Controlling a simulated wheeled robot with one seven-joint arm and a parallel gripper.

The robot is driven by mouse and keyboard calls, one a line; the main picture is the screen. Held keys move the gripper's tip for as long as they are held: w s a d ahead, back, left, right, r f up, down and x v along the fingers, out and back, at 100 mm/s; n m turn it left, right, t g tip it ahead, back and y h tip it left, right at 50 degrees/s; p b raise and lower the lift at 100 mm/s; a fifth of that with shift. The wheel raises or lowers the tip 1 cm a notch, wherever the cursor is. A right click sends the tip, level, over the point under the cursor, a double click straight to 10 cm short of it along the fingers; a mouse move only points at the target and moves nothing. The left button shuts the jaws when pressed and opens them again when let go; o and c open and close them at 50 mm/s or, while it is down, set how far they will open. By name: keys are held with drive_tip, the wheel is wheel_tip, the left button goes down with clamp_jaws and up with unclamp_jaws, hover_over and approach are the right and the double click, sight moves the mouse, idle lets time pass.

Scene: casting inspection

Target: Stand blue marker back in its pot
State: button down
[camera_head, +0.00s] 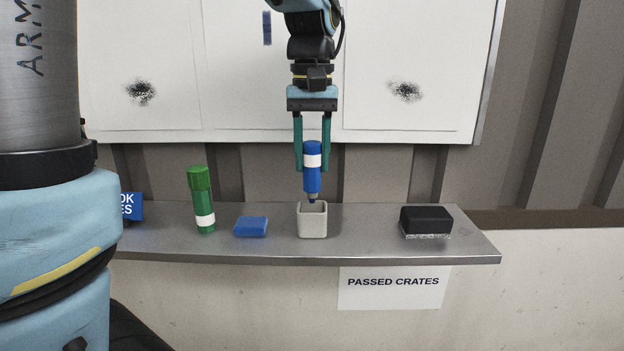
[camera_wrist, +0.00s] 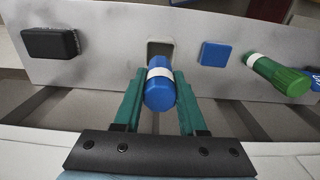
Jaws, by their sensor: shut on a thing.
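The blue marker (camera_head: 312,180) has a white band and is upright between the fingers of my gripper (camera_head: 312,168). Its narrow tip points down, just over the mouth of the pot (camera_head: 312,224), a small pale grey square cup on the shelf. From the head view I cannot tell whether the tip is slightly inside the rim. In the wrist view the marker (camera_wrist: 160,90) shows end-on between the teal fingers (camera_wrist: 160,105), and it hides part of the pot (camera_wrist: 160,46) behind it.
On the metal shelf (camera_head: 365,240) stand a green marker (camera_head: 201,198) and a blue block (camera_head: 251,227) left of the pot. A black eraser (camera_head: 426,221) lies to the right, with clear shelf between. A whiteboard (camera_head: 230,65) is behind. A "PASSED CRATES" sign (camera_head: 390,295) hangs below.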

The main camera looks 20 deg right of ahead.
sight(312, 191)
drive_tip(key=shift+f+p, duration=0.75)
drive_tip(key=shift+f, duration=2.1)
drive_tip(key=shift+c, duration=2.4)
unclamp_jaws()
drive_tip(key=shift+f, duration=0.1)
